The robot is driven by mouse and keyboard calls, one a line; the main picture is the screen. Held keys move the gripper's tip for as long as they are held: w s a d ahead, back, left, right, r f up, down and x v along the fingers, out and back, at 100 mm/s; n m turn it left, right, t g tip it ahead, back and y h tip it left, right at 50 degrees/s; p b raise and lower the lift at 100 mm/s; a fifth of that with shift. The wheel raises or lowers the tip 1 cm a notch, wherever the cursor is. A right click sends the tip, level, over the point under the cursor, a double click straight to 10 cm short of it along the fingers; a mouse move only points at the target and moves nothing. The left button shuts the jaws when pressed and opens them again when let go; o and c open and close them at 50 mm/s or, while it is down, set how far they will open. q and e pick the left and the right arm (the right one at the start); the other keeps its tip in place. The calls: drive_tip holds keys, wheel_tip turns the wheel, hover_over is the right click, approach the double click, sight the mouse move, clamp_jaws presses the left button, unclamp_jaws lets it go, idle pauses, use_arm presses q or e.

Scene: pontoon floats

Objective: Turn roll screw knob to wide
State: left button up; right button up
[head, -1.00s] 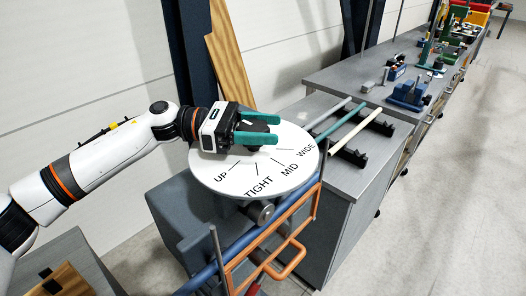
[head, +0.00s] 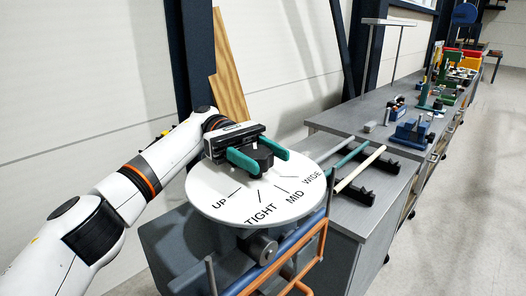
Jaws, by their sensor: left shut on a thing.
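The round white dial plate (head: 222,200) stands on a grey machine and carries the black labels UP, TIGHT, MID and WIDE, each with a tick line. WIDE is at its right edge. The dark roll screw knob (head: 263,160) sits on the plate, partly hidden by my left gripper (head: 272,162). The gripper's green fingers lie on either side of the knob and are shut on it. The fingers point down and to the right in the head view. I cannot make out a pointer on the knob. My right gripper is not in view.
An orange and blue tube frame (head: 305,250) stands just in front of the dial. Grey, green and cream rods (head: 360,168) lie on the bench to the right. A long bench with several tools runs back at the right, with clear floor beside it.

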sight(262, 155)
use_arm(q)
drive_tip(key=shift+r, duration=0.15)
idle(0.4)
drive_tip(key=o, duration=1)
drive_tip(key=shift+c, duration=0.2)
wheel_tip(262, 155, up, 3)
drive_tip(key=shift+f, duration=0.2)
wheel_tip(262, 155, up, 6)
drive_tip(key=p, duration=0.5)
drive_tip(key=shift+r+p, duration=0.15)
drive_tip(key=shift+p, duration=0.2)
drive_tip(key=shift+r+p, duration=0.5)
